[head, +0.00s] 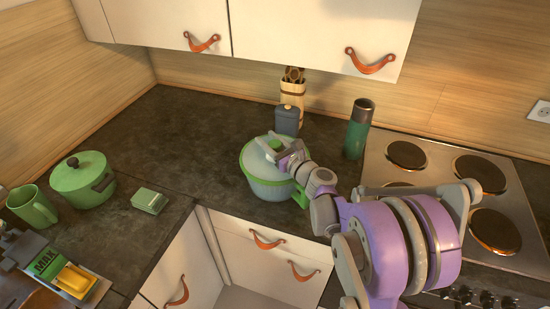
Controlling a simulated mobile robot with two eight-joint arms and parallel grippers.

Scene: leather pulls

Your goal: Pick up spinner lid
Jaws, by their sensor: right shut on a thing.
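The spinner lid (258,157) is pale and translucent with a green rim. It sits on the salad spinner bowl (268,188), which stands on the dark counter near its front edge. My right gripper (276,147) reaches in from the right and is shut on the top of the spinner lid. Its fingers and wrist hide part of the lid's top and right side. I see no clear gap between lid and bowl. My left gripper is not in view.
A green pot (82,181), a green mug (32,207) and a small green box (149,201) stand at left. A dark canister (287,120), a utensil holder (293,94) and a green bottle (358,130) stand behind. The stove (440,163) is right. Upper cabinets (300,30) hang above.

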